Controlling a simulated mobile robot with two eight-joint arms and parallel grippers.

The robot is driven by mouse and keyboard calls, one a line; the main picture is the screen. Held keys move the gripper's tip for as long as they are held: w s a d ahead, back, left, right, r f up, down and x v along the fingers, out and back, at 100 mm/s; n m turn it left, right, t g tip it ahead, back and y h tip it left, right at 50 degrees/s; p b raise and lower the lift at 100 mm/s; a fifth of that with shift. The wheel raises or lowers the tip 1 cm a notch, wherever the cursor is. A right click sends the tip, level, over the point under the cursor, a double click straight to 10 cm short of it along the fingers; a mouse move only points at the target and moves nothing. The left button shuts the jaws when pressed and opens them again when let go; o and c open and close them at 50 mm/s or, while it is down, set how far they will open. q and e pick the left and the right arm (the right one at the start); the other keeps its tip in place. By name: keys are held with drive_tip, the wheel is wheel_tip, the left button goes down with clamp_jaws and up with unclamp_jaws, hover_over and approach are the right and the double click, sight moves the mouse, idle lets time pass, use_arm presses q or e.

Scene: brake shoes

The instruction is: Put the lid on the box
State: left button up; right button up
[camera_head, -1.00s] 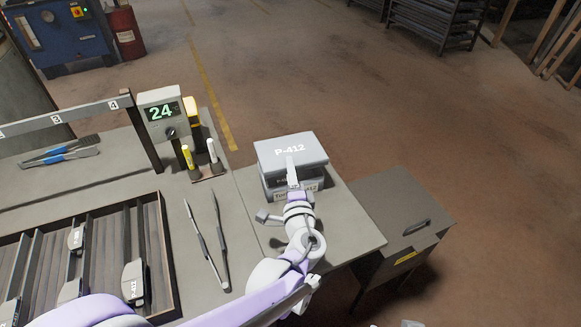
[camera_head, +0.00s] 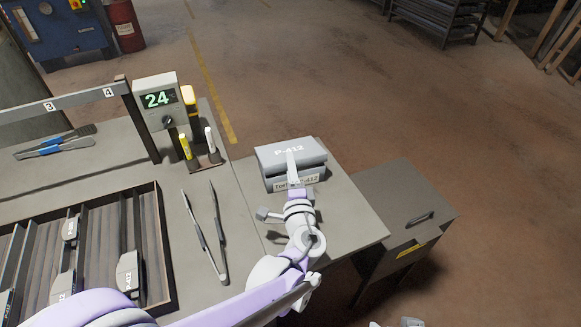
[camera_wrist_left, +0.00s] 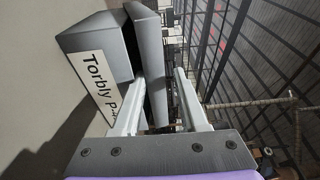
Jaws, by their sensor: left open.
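The box's front label shows below the lid. In the left wrist view the lid (camera_wrist_left: 152,60) is a dark slab beside the box (camera_wrist_left: 92,40); a narrow wedge-shaped gap shows between them, so the lid looks slightly tilted. My left gripper (camera_head: 291,156) is at the lid's front edge. In the wrist view its open fingers (camera_wrist_left: 158,76) stand on either side of the lid's edge.
A divided tray (camera_head: 160,250) with several brake shoes lies at the left. A caliper-like tool (camera_head: 210,235) lies between tray and box. A display reading 24 (camera_head: 157,98) and marker pens (camera_head: 197,150) stand behind. A lower grey cabinet (camera_head: 405,210) stands at the right.

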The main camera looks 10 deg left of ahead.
use_arm(q)
drive_tip(key=shift+f, duration=0.15)
drive_tip(key=v, duration=1.1)
drive_tip(key=shift+p, duration=0.4)
drive_tip(key=shift+w, duration=0.1)
